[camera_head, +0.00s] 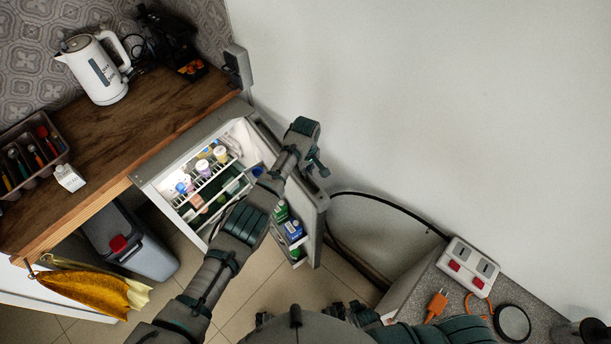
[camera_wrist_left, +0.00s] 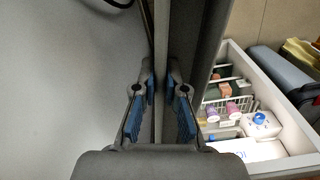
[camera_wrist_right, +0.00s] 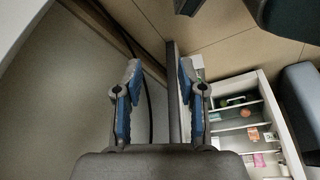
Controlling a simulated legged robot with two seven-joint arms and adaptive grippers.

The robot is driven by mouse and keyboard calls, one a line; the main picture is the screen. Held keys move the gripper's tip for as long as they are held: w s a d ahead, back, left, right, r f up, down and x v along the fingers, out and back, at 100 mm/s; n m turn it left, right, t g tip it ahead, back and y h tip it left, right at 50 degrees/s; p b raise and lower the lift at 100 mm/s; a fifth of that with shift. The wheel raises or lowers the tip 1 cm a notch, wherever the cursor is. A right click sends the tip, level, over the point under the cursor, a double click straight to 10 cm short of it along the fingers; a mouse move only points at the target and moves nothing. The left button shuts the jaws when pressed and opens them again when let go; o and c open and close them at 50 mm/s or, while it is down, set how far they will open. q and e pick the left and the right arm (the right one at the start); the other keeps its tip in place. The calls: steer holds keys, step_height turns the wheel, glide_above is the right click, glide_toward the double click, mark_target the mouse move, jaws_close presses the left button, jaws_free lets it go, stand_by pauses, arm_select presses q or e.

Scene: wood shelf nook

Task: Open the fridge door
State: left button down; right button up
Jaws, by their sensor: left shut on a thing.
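The small fridge (camera_head: 160,178) under the counter stands open, its lit inside and shelves showing. Its grey door (camera_head: 313,225) is swung out to the right, with bottles in the door rack (camera_head: 290,232). My left arm reaches across the door, and my left gripper (camera_head: 318,166) is at its far upper edge. In the left wrist view, the left gripper (camera_wrist_left: 162,85) is shut on a thin upright strip of the door (camera_wrist_left: 160,40). My right gripper (camera_wrist_right: 161,75) is open, with a dark narrow edge showing between its fingers; contact cannot be told.
A kettle (camera_head: 98,68), a dark appliance (camera_head: 170,40) and a cutlery tray (camera_head: 30,155) stand on the wooden counter (camera_head: 120,130). A grey bin (camera_head: 130,240) stands left of the fridge. A speckled surface (camera_head: 430,290) with a socket block (camera_head: 470,266) lies at right. A black cable runs behind the door.

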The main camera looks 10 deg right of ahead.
steer(key=w+a+r+t+y+b, duration=0.1)
steer(key=w+a+r+t+b, duration=0.15)
steer(key=w+r, duration=0.4)
steer(key=w+a+r+t+b, duration=0.1)
steer(key=w+r+t+b, duration=0.3)
steer(key=w, duration=0.3)
arm_select(q)
steer(key=d+b, duration=0.1)
steer(key=b, duration=0.2)
steer(key=w+d+n+b, duration=0.1)
steer(key=d+b, duration=0.1)
steer(key=b, duration=0.1)
steer(key=shift+w+f, duration=0.2)
arm_select(e)
steer(key=w+a+r+t, duration=0.1)
steer(key=r, duration=0.8)
steer(key=w+a+r+t+y, duration=0.1)
steer(key=w+r+t, duration=0.1)
steer(key=r, duration=0.7)
steer(key=shift+w+y, duration=0.3)
steer(key=shift+w+f, duration=0.1)
arm_select(q)
steer(key=c, duration=1.2)
jaws_free()
steer(key=shift+d+f, duration=0.1)
steer(key=shift+c, duration=0.2)
steer(key=shift+d, duration=0.15)
arm_select(e)
steer(key=shift+d, duration=0.3)
